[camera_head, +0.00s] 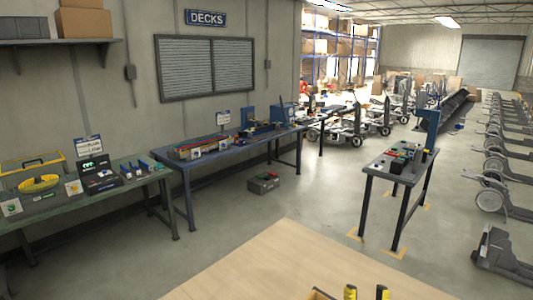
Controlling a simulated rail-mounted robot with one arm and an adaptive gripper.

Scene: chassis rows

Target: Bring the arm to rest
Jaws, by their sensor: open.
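Neither my arm nor my gripper shows in the camera_head view, so its pose and what it may hold cannot be seen.
A pale wooden surface (270,265) fills the bottom, with yellow-and-black objects (350,292) at its edge. Workbenches (225,150) line the left wall, and a grey toolbox (263,183) lies on the floor. A small stand (398,165) and wheeled chassis (493,195) are at right. Open floor (320,205) lies between.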

